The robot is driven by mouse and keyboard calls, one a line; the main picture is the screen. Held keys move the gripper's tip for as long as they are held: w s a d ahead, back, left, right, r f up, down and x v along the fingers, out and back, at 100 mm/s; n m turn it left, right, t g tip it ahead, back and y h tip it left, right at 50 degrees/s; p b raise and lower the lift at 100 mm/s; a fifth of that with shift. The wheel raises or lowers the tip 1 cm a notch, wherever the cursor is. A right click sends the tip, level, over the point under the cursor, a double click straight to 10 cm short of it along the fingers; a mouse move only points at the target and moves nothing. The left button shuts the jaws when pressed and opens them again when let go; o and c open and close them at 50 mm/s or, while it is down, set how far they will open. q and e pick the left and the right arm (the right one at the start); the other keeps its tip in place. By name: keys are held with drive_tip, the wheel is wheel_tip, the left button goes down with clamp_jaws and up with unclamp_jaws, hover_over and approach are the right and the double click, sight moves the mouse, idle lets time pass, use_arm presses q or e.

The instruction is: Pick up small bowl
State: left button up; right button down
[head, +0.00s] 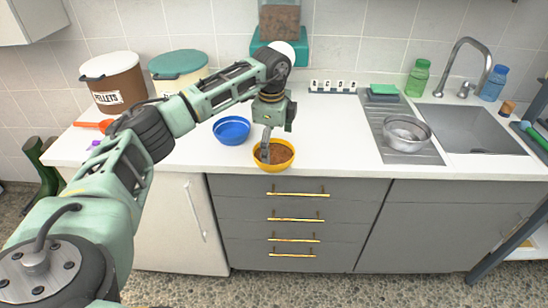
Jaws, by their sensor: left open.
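A yellow bowl (273,167) with brown food in it stands near the front edge of the white counter. My left gripper (267,150) points down over this bowl, with a finger reaching to the food or the bowl's inner side; I cannot tell if it touches. It is open, and its other finger is hard to make out. A blue bowl (231,131) stands behind and to the left of the yellow one. A larger metal bowl (406,133) sits on the drainboard at the right. My right gripper is not in view.
A brown PELLETS bin (112,82) and a cream bin with a teal lid (177,72) stand at the back left. An orange scoop (92,125) lies in front. A teal dispenser (294,50) stands behind my gripper. The counter (335,135) right of the yellow bowl is clear.

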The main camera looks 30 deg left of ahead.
sight(274, 161)
use_arm(q)
wheel_tip(274, 161, down, 4)
drive_tip(key=shift+d+r+p, duration=0.1)
drive_tip(key=shift+r+p, duration=0.1)
drive_tip(key=shift+p, duration=0.25)
drive_tip(key=shift+f, duration=0.25)
drive_tip(key=c, duration=1.2)
drive_tip(key=shift+c, duration=0.3)
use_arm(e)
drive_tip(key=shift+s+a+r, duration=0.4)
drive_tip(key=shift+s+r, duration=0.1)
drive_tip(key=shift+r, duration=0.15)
